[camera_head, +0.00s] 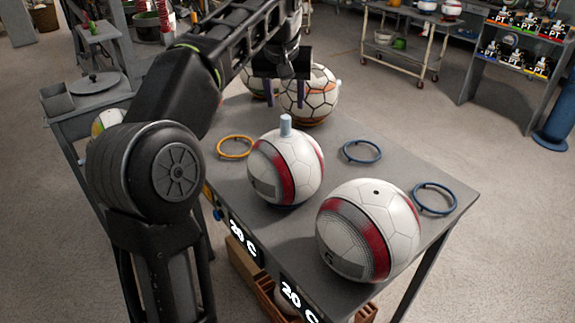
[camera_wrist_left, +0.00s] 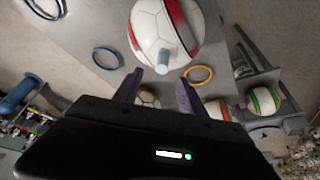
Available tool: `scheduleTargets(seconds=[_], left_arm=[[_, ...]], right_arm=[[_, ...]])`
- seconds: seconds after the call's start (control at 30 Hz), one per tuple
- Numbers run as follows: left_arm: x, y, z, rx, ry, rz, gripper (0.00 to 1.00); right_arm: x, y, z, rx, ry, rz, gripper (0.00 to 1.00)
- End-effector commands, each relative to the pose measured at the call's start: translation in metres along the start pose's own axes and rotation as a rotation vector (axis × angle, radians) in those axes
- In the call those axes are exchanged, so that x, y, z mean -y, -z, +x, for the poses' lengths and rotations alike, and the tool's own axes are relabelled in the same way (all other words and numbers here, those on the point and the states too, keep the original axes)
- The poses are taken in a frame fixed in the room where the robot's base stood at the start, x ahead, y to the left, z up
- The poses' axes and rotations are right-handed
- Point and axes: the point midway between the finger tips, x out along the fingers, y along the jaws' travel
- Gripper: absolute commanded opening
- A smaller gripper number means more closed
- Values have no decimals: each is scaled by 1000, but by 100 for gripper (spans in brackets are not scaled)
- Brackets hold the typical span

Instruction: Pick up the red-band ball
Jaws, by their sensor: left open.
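Two white balls with red and grey bands sit on the grey table. The middle red-band ball (camera_head: 303,178) has a pale blue peg (camera_head: 286,126) on top; it shows at the top of the left wrist view (camera_wrist_left: 150,27) with its peg (camera_wrist_left: 163,61). The nearer red-band ball (camera_head: 393,215) has a small dark hole on top and no peg. My left gripper (camera_head: 284,93) is open and empty, pointing down behind the pegged ball. In the wrist view its fingers (camera_wrist_left: 160,80) are spread apart below the peg. My right gripper is not in view.
An orange-lined ball (camera_head: 312,98) and another beside it (camera_head: 252,85) stand behind, near my left gripper. An orange ring (camera_head: 235,147) and blue rings (camera_head: 362,151) (camera_head: 434,198) lie on the table. A shelf (camera_head: 510,60) and cart stand beyond, across open floor.

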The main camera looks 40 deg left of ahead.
Motion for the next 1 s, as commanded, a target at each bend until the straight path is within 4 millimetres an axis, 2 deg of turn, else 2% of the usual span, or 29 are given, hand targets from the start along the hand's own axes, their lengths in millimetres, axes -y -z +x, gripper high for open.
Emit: scheduleTargets(seconds=[0.23, 0.63, 0.9, 1.0], left_arm=[[1, -1, 24, 2, 2, 0, 48], [1, 0, 30, 2, 1, 0, 48], [4, -2, 67, 4, 2, -1, 48], [3, -2, 75, 2, 1, 0, 48]], right_arm=[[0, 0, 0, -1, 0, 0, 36], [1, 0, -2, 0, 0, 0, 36], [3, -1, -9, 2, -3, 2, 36], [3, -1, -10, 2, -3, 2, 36]])
